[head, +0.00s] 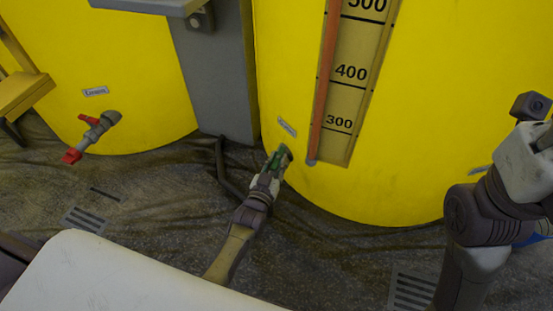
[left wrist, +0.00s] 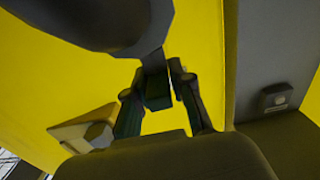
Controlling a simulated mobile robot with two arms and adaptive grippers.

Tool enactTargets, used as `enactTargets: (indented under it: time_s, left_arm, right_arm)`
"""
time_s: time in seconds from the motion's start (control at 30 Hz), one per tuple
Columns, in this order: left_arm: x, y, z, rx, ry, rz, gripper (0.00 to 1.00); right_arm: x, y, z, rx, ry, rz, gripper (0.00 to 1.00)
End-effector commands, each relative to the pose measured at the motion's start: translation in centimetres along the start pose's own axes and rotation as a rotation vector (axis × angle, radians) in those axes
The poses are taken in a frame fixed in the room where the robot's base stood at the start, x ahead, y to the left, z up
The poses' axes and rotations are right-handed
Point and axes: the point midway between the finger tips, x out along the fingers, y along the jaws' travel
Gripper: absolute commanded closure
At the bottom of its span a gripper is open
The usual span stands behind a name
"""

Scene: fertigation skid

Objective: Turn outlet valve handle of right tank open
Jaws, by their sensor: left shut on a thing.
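The right tank (head: 420,130) is the large yellow one with a level scale. My left gripper (head: 280,158) is at the lower left of this tank, below a small label. In the left wrist view, its two dark green fingers (left wrist: 160,100) are shut on the outlet valve handle (left wrist: 155,88), a small dark block between their tips. A large dark rounded part (left wrist: 100,20) stands close above the fingers. In the head view the gripper hides most of the valve, so the handle's angle is hard to tell. My right arm is at the right edge; its fingers are out of view.
The left yellow tank (head: 110,60) has its own grey outlet valve with a red handle (head: 72,156). A grey cabinet (head: 215,80) stands between the tanks. A dark pipe (head: 226,170) runs down to the floor near my left gripper. Floor grates lie in front.

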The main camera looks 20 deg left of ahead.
Motion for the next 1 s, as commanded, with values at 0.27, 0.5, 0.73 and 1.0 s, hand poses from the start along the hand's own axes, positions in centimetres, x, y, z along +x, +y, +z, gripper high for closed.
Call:
enactTargets:
  time_s: [0.27,0.5,0.73,1.0]
  left_arm:
    - [0.0,0.0,-0.1,0.002,0.002,-0.014,1.00]
    - [0.0,0.0,-0.1,0.002,0.001,-0.013,0.56]
    - [0.0,0.0,0.0,0.002,0.000,-0.013,0.56]
    - [0.0,0.0,-2.1,0.002,0.003,-0.013,0.56]
  right_arm:
    - [0.0,0.0,0.0,0.000,-0.001,-0.001,0.50]
    - [0.0,0.0,0.0,-0.001,-0.002,-0.002,0.50]
    - [0.1,0.0,-0.1,-0.001,-0.002,-0.003,0.50]
    - [0.1,0.0,-0.1,-0.001,-0.002,-0.004,0.50]
